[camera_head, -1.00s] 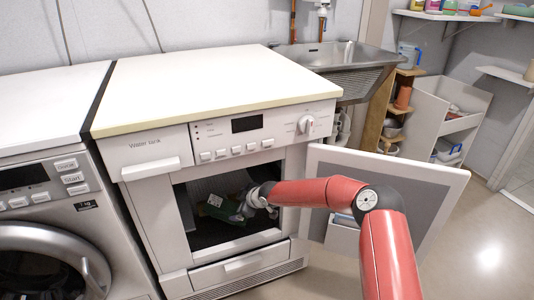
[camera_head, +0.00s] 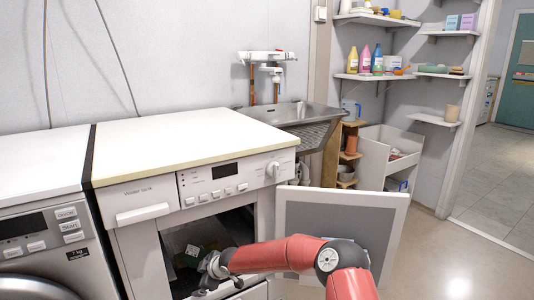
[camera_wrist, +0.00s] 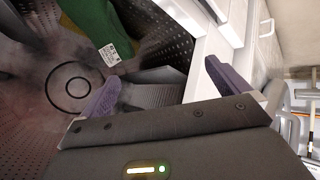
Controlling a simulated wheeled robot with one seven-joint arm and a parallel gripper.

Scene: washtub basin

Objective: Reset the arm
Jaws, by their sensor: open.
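My arm reaches to the open front of the white dryer (camera_head: 235,180), its door (camera_head: 340,228) swung out to the right. My gripper (camera_wrist: 160,88) is open, with its two purple-grey fingers spread and nothing between them in the wrist view. In the head view the gripper (camera_head: 207,275) is at the front of the opening, its tips hard to make out. A green item with a white label (camera_wrist: 98,28) lies inside the perforated drum (camera_wrist: 170,35), apart from the fingers. It also shows in the head view as a green patch (camera_head: 190,254).
A washing machine (camera_head: 45,245) stands on the left. A metal sink (camera_head: 300,118) is behind the dryer, with a wooden shelf and white bin (camera_head: 375,160) on the right. The open door is close beside my forearm. Free floor lies at right.

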